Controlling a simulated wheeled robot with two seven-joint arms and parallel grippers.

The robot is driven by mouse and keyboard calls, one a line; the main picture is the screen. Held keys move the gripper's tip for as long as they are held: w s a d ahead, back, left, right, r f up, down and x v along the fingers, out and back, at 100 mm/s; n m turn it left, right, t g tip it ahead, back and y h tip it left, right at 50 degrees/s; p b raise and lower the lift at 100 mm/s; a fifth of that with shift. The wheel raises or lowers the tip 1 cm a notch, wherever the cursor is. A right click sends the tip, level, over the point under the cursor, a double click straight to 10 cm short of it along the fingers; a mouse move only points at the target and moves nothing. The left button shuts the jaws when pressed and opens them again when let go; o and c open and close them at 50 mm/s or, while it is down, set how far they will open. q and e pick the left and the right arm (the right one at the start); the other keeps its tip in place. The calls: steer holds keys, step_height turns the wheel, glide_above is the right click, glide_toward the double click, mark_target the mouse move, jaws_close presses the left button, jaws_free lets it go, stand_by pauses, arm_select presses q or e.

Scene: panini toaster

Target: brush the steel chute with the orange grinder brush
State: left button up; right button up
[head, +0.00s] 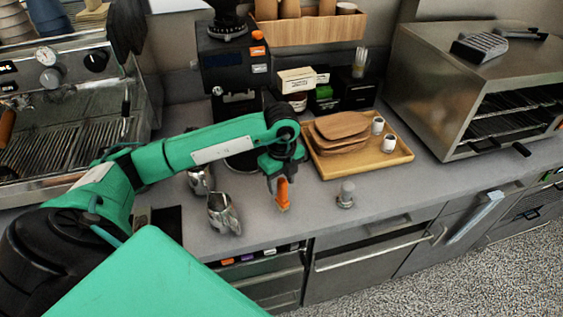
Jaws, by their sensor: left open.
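The orange grinder brush (283,196) stands near the front edge of the grey counter, its upper end hidden by my left gripper. My left gripper (280,177) points down right over the brush, open, with its fingers around or just beside the brush's top; I cannot tell if they touch it. The black coffee grinder (225,70) stands behind my left arm at the back of the counter. I cannot make out its steel chute clearly; my forearm covers part of that area. My right gripper is out of view.
Steel milk jugs (222,212) stand left of the brush, and a small steel tamper (346,194) stands to its right. A wooden tray (370,165) holds boards and two cups. An espresso machine (70,110) is at left, a panini toaster (470,90) at right.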

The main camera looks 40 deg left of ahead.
arm_select(q)
step_height(320, 180, down, 2)
steer(key=shift+f, duration=0.4)
steer(key=shift+c, duration=0.3)
jaws_close()
steer(key=c, duration=0.8)
jaws_free()
jaws_close()
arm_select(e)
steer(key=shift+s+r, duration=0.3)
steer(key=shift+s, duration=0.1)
arm_select(q)
steer(key=shift+r, duration=0.1)
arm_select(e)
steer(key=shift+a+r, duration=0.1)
